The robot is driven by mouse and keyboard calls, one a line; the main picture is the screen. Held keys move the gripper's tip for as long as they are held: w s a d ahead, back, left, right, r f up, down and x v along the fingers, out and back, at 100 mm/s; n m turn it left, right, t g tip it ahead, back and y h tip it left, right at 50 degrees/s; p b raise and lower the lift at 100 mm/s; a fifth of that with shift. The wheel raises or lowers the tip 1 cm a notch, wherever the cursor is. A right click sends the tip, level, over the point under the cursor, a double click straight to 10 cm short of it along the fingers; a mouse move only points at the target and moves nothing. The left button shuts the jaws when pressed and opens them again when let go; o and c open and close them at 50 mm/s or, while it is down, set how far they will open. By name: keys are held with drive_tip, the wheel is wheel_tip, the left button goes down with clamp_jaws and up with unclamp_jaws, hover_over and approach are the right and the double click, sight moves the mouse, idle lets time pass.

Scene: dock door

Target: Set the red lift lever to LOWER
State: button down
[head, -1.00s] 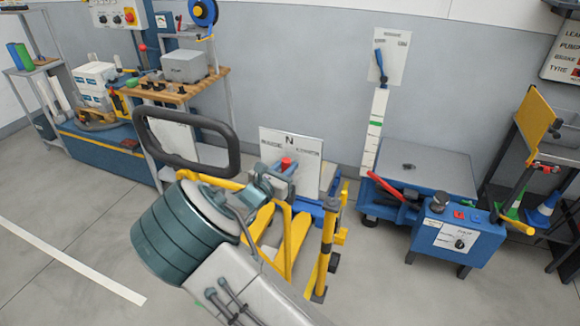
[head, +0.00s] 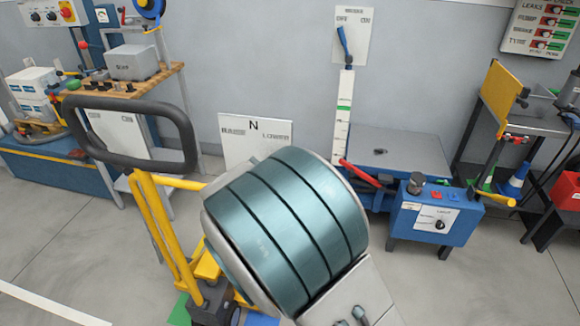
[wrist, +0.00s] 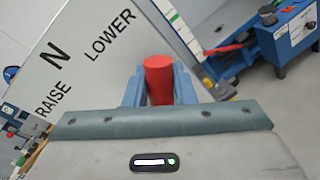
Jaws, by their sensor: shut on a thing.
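The red lift lever (wrist: 158,82) shows its red round grip in the wrist view, between the blue-grey fingers of my gripper (wrist: 160,74). My gripper is shut on it. The white sign plate (wrist: 85,58) behind it reads RAISE, N and LOWER, and the lever stands on the LOWER side of the picture, though I cannot tell its exact setting. In the head view the sign plate (head: 254,132) shows above my arm, which hides the lever and my gripper. The yellow pallet truck frame (head: 160,225) is partly hidden too.
The truck's black loop handle (head: 130,103) stands left of my arm. A blue lift table (head: 400,150) with a control box (head: 432,225) and another red lever (head: 360,172) stand to the right. A wooden-topped bench (head: 128,88) is at the left. Floor at the lower right is clear.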

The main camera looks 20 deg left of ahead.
drive_tip(key=shift+f, duration=0.1)
idle(0.3)
drive_tip(key=c, duration=1.3)
unclamp_jaws()
drive_tip(key=shift+d, duration=0.1)
drive_tip(key=shift+o, duration=0.2)
drive_tip(key=s+a+r, duration=0.1)
drive_tip(key=s, duration=1.2)
drive_tip(key=shift+s+a+r, duration=0.3)
drive_tip(key=shift+s, duration=0.05)
